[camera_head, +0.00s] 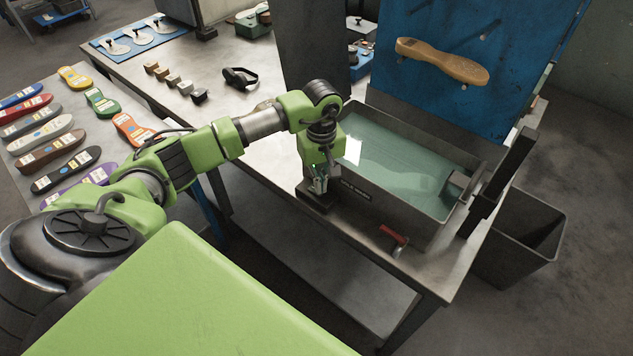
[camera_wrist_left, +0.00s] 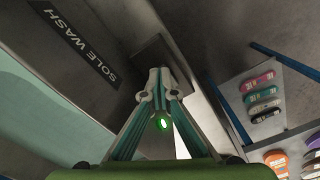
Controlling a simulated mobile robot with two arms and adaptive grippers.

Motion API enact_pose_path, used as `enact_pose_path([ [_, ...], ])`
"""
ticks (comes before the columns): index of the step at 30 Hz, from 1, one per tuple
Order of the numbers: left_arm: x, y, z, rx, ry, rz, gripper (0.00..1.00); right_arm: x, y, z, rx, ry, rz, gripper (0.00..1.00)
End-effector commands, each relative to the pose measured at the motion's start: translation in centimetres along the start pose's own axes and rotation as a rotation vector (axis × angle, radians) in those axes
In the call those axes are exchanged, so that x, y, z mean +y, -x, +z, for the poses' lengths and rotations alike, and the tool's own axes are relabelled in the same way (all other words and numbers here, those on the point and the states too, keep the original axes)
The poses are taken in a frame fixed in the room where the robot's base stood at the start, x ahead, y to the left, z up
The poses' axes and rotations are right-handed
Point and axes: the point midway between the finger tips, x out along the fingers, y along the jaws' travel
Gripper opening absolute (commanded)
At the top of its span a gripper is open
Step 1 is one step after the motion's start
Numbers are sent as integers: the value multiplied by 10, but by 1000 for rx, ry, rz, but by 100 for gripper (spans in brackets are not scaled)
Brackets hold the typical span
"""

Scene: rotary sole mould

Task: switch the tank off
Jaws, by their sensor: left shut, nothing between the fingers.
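The tank (camera_head: 378,200) is a grey metal trough of pale green water on the bench; its front wall also shows in the wrist view, with a "SOLE WASH" label (camera_wrist_left: 80,45). A dark box (camera_head: 318,199) sits at the tank's front left corner and shows past my fingertips in the wrist view (camera_wrist_left: 153,62). My left gripper (camera_head: 319,190) is shut and empty, pointing down just over this box; contact cannot be told. A green light (camera_wrist_left: 162,124) glows between its fingers; I cannot tell what it belongs to. The box's top is partly hidden. My right gripper is out of view.
A red-handled valve (camera_head: 392,236) is on the bench front, right of the gripper. A blue board (camera_head: 500,60) with a brown sole (camera_head: 440,62) stands behind the tank. A dark bin (camera_head: 522,240) stands at right. Coloured soles lie on the left table (camera_head: 110,160).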

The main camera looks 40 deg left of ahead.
Motion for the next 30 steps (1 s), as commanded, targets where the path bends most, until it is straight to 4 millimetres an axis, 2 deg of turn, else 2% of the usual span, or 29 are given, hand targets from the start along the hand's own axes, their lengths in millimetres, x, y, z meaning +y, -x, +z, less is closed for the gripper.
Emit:
enact_pose_path([
  [19,0,-11,0,0,0,-1,0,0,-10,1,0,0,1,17],
  [25,0,-6,0,0,0,-2,0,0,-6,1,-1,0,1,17],
  [30,0,8,0,1,0,0,0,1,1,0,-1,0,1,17],
])
